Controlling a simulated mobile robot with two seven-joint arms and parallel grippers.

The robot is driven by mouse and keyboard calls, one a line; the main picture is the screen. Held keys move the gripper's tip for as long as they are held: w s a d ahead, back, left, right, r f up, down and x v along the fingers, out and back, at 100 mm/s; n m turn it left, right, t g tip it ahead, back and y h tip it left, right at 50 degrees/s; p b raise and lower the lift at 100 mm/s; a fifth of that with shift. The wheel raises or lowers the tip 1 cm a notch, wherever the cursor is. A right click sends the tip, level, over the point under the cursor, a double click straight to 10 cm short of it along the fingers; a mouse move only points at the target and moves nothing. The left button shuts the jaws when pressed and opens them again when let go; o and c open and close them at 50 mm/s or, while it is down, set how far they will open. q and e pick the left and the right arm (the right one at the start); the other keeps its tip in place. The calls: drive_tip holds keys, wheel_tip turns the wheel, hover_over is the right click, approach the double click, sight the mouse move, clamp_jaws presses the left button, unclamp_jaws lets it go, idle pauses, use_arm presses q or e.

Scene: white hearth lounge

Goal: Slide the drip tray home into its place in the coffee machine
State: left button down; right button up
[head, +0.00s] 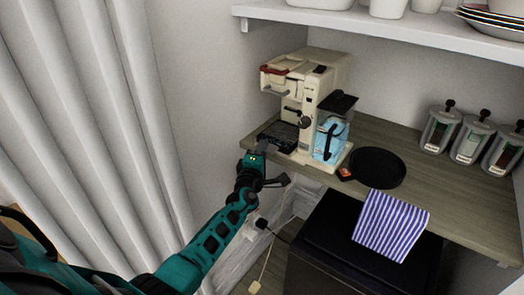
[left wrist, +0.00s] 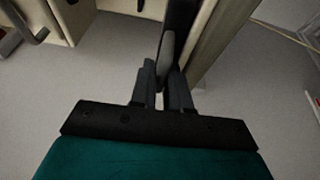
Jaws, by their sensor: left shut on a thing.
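The cream coffee machine (head: 305,95) stands on the wooden counter against the back wall. The black drip tray (head: 279,133) is low at the machine's front left, level or nearly so, partly in at the base. How far it is in cannot be told. My left gripper (head: 263,151) is at the tray's near edge and shut on it. In the left wrist view its fingers (left wrist: 163,90) close on a thin grey part below the dark tray (left wrist: 181,18), seen edge-on. The fingers hide the gripped part in the head view. My right gripper is not in view.
A blue-tinted water tank (head: 331,138) is at the machine's right. A black round plate (head: 378,167) lies further right on the counter (head: 430,190). Several jars (head: 440,128) stand at the far right. A shelf (head: 400,27) hangs above.

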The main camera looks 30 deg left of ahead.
use_arm(q)
drive_tip(key=shift+f, duration=0.15)
drive_tip(key=c, duration=1)
unclamp_jaws()
drive_tip(key=shift+s+f, duration=0.1)
drive_tip(key=shift+f, duration=0.05)
drive_tip(key=shift+s+d, duration=0.1)
drive_tip(key=p+v, duration=0.1)
drive_tip(key=v, duration=0.5)
drive_tip(key=p+v, duration=0.1)
drive_tip(key=v, duration=0.5)
drive_tip(key=shift+s+r, duration=0.2)
drive_tip(key=shift+s, duration=0.05)
